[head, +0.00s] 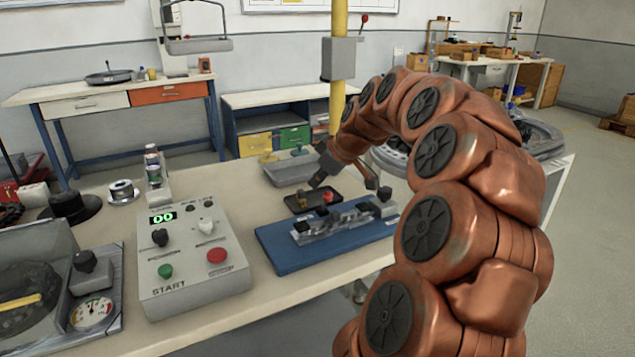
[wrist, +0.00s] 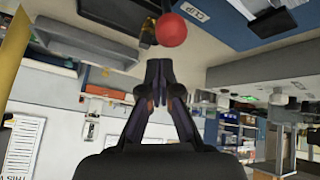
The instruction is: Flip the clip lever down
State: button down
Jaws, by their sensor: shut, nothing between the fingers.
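A red ball knob (wrist: 172,30) shows in the wrist view, just beyond my fingertips and close to a label (wrist: 199,12) reading CLIP. I take it for the clip lever's knob; its stem is mostly hidden. In the head view a small red spot (head: 327,197) lies near the fixture (head: 345,219) on the blue plate (head: 284,254). My gripper (wrist: 158,64) is shut and empty, with its fingertips together and apart from the ball in the picture. In the head view my gripper (head: 317,180) is small and dark, above the back of the fixture.
A control box (head: 190,270) with buttons stands to the left. A yellow post (head: 338,100) rises behind my gripper. Bare bench top lies in front of the plate.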

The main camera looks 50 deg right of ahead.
jog(key=shift+r, duration=0.55)
jog(key=shift+w+r, duration=0.1)
jog(key=a+v, duration=0.2)
jog(key=v, duration=0.7)
jog(key=shift+r+p, duration=0.2)
jog(key=shift+p, duration=0.1)
jog(key=shift+w, duration=0.15)
dwell(0.3)
